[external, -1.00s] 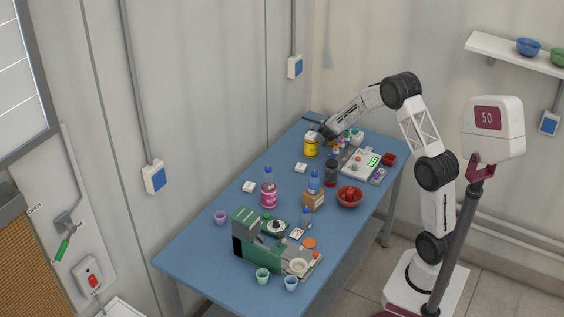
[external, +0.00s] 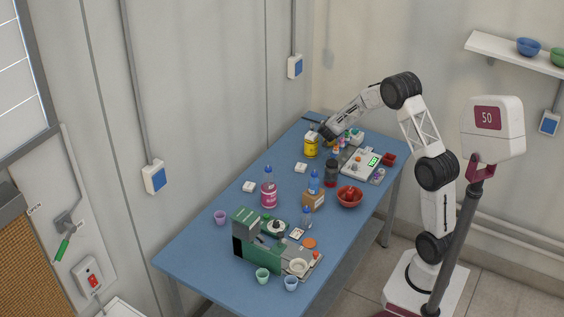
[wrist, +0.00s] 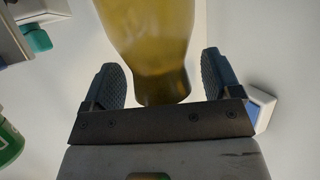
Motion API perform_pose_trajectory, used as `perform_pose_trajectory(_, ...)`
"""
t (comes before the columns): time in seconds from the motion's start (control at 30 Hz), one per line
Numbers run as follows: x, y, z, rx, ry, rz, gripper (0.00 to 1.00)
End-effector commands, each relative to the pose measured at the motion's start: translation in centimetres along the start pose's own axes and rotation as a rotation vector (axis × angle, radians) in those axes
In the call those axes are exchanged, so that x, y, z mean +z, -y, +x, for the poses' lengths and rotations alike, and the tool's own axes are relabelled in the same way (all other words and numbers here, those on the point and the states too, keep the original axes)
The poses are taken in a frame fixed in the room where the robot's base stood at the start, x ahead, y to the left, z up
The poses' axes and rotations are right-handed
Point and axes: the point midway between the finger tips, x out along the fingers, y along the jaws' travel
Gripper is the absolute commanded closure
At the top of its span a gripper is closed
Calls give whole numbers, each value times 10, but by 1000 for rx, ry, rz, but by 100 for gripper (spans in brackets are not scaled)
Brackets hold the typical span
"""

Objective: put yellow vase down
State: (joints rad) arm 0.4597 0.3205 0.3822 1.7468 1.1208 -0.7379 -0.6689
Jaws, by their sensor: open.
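The yellow vase (wrist: 152,45) is a see-through, olive-yellow vessel that narrows and then flares at the end nearest my gripper. In the wrist view it stands between the two fingers of my gripper (wrist: 163,85). The fingers are open, with a visible gap on each side of the vase. The vase's far end is cut off by the top of the wrist view. In the external view my gripper (external: 318,127) is low over the far end of the blue table (external: 200,253), beside a small yellow thing (external: 311,147). I cannot tell from there whether that is the vase.
Small bottles and a white scale (external: 361,164) crowd the area right of my gripper. A dark jar (external: 331,173), a red bowl (external: 350,196) and a cardboard box (external: 313,200) stand nearer the middle. A white block (external: 301,168) lies in front. The table's left side is fairly clear.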

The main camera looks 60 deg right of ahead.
Motion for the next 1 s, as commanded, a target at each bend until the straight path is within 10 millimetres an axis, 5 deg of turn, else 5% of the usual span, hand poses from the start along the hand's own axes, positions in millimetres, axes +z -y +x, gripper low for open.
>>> perform_pose_trajectory(0.7, 0, 0, -90, -1, -1, 0, 17)
perform_pose_trajectory(1.0, 0, 0, -113, 0, -1, 0, 17)
